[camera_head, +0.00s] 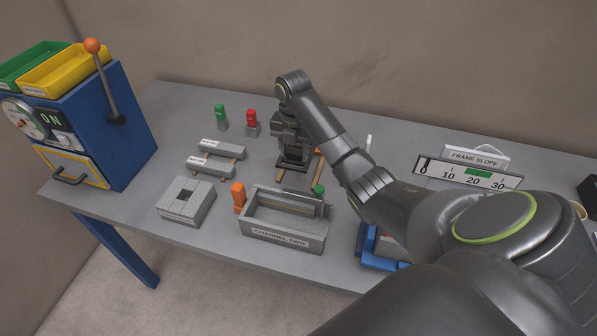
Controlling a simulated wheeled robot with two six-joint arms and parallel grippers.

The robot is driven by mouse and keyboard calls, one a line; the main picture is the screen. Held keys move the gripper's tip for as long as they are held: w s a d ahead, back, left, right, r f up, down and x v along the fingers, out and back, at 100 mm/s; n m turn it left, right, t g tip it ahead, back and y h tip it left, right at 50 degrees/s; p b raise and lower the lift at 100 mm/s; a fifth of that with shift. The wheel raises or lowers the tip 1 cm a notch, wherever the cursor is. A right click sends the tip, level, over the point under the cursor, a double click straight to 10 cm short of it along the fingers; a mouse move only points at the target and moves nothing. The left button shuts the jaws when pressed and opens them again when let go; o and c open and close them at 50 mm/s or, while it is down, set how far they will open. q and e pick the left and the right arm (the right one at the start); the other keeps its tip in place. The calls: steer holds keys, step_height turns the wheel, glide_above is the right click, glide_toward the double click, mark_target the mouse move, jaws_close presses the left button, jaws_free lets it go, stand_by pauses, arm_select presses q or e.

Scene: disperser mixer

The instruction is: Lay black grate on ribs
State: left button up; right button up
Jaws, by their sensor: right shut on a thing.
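My right arm reaches across from the lower right, and its gripper (292,160) points down over the middle of the table. It is shut on a dark thing that looks like the black grate. The grate's outline is hard to separate from the dark gripper, and I cannot tell whether it touches anything below. Brown ribs show just beside and below the gripper, one at the right (319,164) and one at the front left (281,175). My left gripper is not in view.
The channel two box (285,241) stands in front of the gripper, with an orange peg (238,196) at its left. Two grey bars (216,165) on brown strips lie left. A grey block (186,200) is nearer. A blue machine (90,130) stands far left.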

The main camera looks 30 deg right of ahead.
step_height(320, 180, down, 8)
steer(key=shift+r+p, duration=0.25)
steer(key=shift+p, duration=0.5)
steer(key=shift+f, duration=1.55)
steer(key=o, duration=0.6)
steer(key=shift+f, duration=0.2)
steer(key=shift+c, duration=0.2)
steer(key=o, duration=0.4)
steer(key=shift+o, duration=0.2)
steer(key=shift+r, duration=0.1)
